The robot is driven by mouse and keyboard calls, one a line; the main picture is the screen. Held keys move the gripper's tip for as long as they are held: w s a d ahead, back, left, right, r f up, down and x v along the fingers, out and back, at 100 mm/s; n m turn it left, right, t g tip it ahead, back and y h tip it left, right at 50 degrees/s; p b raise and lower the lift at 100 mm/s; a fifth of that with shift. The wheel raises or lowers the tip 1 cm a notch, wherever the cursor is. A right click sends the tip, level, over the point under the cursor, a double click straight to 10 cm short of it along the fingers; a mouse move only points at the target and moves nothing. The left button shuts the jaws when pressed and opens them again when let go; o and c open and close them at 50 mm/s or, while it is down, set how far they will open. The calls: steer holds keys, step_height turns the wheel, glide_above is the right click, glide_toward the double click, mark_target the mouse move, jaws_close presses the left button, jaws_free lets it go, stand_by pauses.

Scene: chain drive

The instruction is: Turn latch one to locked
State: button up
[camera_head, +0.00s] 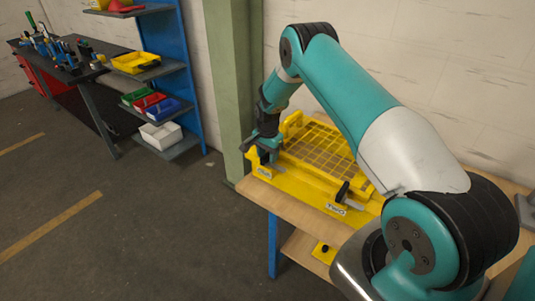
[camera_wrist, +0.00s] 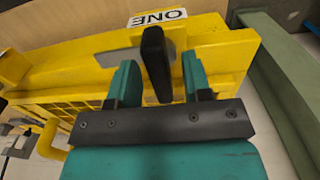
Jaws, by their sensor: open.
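Latch one is a black upright handle (camera_wrist: 154,58) on a grey metal strip, on the yellow fixture (camera_wrist: 75,55). The white label ONE (camera_wrist: 157,17) shows upside down beside it in the wrist view. My gripper (camera_wrist: 161,64) is open, with one teal finger on each side of the black handle; gaps show between the handle and both fingers. In the head view my gripper (camera_head: 264,150) is at the fixture's left front corner, by a label (camera_head: 263,172), and it largely hides latch one.
The fixture (camera_head: 300,186) with its yellow grid stands on a wooden table (camera_head: 264,196). A second black handle (camera_head: 342,191) stands by the label TWO (camera_head: 336,209). A green column (camera_head: 231,80) rises close behind my gripper. Shelves with bins stand further left.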

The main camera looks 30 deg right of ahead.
jaws_close()
steer(key=shift+f+n+b, duration=0.15)
steer(key=shift+n+b, duration=0.25)
steer(key=shift+b, duration=0.15)
steer(key=shift+f+n+b, duration=0.1)
steer(key=shift+n+b, duration=0.8)
steer(key=shift+b, duration=0.25)
steer(key=n+b, duration=0.4)
steer(key=n, duration=0.1)
steer(key=n+b, duration=0.3)
steer(key=n, duration=0.2)
steer(key=shift+n, duration=0.4)
steer(key=n+b, duration=0.1)
steer(key=n, duration=0.3)
steer(key=shift+r, duration=0.2)
steer(key=shift+n, duration=0.4)
